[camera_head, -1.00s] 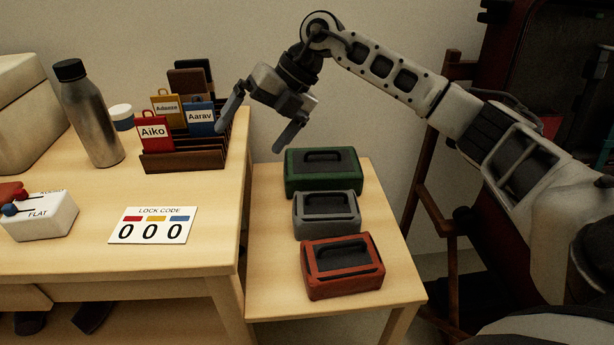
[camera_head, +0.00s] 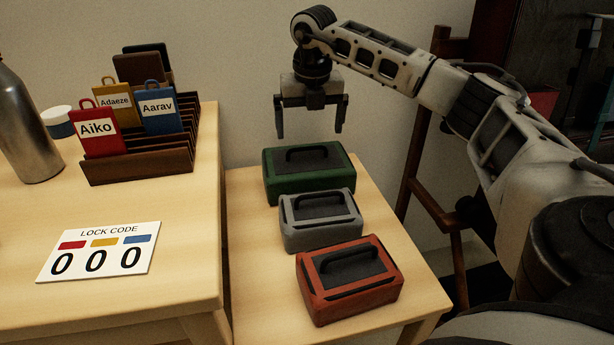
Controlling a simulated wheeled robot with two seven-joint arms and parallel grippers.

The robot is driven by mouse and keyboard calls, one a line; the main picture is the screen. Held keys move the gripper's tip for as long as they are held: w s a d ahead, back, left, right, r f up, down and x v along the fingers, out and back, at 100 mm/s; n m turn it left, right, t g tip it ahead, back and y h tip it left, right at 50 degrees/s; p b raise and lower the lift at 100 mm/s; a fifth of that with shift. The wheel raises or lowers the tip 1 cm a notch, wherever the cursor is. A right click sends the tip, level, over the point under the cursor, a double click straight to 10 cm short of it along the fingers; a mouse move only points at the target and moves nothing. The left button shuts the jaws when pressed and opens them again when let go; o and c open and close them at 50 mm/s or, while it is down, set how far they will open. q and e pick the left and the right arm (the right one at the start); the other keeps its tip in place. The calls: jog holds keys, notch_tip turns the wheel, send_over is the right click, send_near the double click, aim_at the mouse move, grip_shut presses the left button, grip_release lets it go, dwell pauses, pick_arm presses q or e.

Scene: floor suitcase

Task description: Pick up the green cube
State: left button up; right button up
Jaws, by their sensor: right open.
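No green cube shows in the head view. The closest match is a green case (camera_head: 275,186) with a dark top and a black handle, at the far end of the low side table (camera_head: 262,290). My right gripper (camera_head: 310,132) hangs above the green case, fingers pointing down, open and empty. A gap seems to lie between its fingertips and the handle. My left gripper is not in view.
A grey case (camera_head: 322,237) and a red case (camera_head: 350,298) stand in front of the green one. The taller table on the left holds a lock code card (camera_head: 98,250), a tag rack (camera_head: 140,166) and a metal bottle (camera_head: 28,125).

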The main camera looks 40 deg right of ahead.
aim_at(307, 145)
jog(key=shift+f+b, duration=0.3)
jog(key=shift+f, duration=0.3)
jog(key=f, duration=0.1)
jog(key=f+b, duration=0.1)
jog(key=f, duration=0.1)
jog(key=f+b, duration=0.1)
jog(key=shift+w+a+f, duration=0.15)
jog(key=shift+w, duration=0.1)
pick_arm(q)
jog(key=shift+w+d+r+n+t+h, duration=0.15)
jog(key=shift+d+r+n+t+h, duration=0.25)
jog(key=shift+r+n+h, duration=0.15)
pick_arm(e)
jog(key=c, duration=1.8)
jog(key=shift+o, duration=0.2)
jog(key=shift+r, duration=0.2)
